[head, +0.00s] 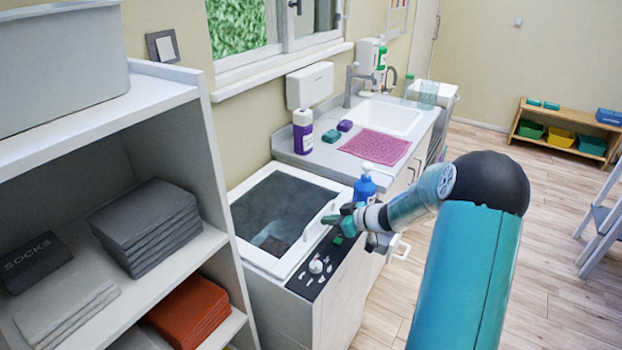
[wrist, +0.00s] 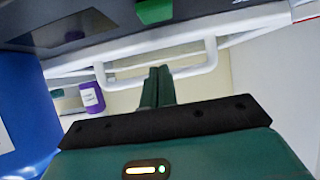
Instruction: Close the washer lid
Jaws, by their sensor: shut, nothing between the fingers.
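The washer (head: 335,300) is a white top-loader beside the counter, with a dark control strip along its front edge. Its lid (head: 246,237) is a white frame around a dark pane, with a reddish patch showing in it. I cannot tell how far the lid is raised. The white lid handle (head: 318,236) is at its front edge and shows as a loop in the wrist view (wrist: 205,66). My gripper (head: 331,219) is shut and empty, its tips close to the handle. In the wrist view the fingertips (wrist: 159,70) overlap the loop; contact cannot be told.
A blue pump bottle (head: 364,188) stands close behind my gripper and looms at left in the wrist view (wrist: 25,110). A purple bottle (head: 303,132) and pink mat (head: 375,146) are on the counter. Shelves (head: 210,250) stand at left.

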